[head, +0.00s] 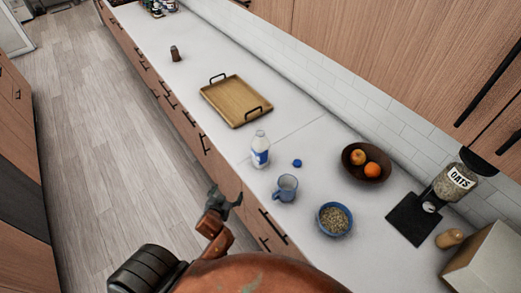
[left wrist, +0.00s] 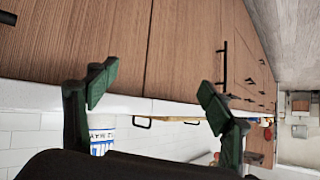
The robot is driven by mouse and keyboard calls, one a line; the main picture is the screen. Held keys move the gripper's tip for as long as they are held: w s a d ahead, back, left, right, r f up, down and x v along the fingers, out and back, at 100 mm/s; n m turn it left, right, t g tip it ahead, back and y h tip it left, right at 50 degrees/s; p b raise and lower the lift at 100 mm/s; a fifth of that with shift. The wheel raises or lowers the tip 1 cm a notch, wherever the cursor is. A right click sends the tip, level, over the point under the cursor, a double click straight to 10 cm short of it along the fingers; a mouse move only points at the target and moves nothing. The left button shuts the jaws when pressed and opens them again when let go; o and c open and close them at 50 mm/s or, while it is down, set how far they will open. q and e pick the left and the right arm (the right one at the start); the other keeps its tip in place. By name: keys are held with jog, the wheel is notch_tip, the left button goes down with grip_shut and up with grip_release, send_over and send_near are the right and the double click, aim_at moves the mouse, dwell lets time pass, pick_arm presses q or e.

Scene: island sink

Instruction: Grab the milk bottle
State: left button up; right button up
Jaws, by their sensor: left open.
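The milk bottle (head: 260,151), white with a blue label, stands upright on the white counter. My left gripper (head: 226,201) is in front of the counter's edge, below and left of the bottle in the head view, apart from it. Its green fingers (left wrist: 158,95) are spread with nothing held between them. In the left wrist view, part of the bottle's label (left wrist: 102,135) shows low in the picture, beside the left finger; the rest is hidden or cut off. My right gripper is not in view.
Close to the bottle are a grey-blue mug (head: 286,188), a blue cap (head: 297,163) and a blue bowl of grain (head: 334,219). A wooden tray (head: 235,99) with black handles lies beyond it. A fruit bowl (head: 363,174) sits near the wall. Drawer handles (head: 272,226) stick out below the counter.

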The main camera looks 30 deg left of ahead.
aim_at(256, 154)
pick_arm(q)
notch_tip(256, 154, up, 7)
jog(key=w+a+t, duration=0.1)
jog(key=w+t, duration=0.1)
jog(key=w+d+r+t+h, duration=0.1)
jog(key=w+d+r+t, duration=0.1)
jog(key=w, duration=0.1)
jog(key=w+d+r+m+t+h, duration=0.1)
jog(key=w+d+r+t, duration=0.1)
jog(key=w, duration=0.1)
jog(key=w+d+r+m+t+h, duration=0.1)
jog(key=w+d+r, duration=0.1)
jog(key=w+r, duration=0.1)
jog(key=shift+w+d+t+h, duration=0.15)
jog(key=shift+d+t+h, duration=0.05)
jog(key=shift+t+h, duration=0.2)
jog(key=w, duration=0.7)
jog(key=shift+w+a+f+p, duration=0.1)
jog(key=shift+w+f+p, duration=0.15)
jog(key=shift+w+p, duration=0.1)
jog(key=c, duration=1.3)
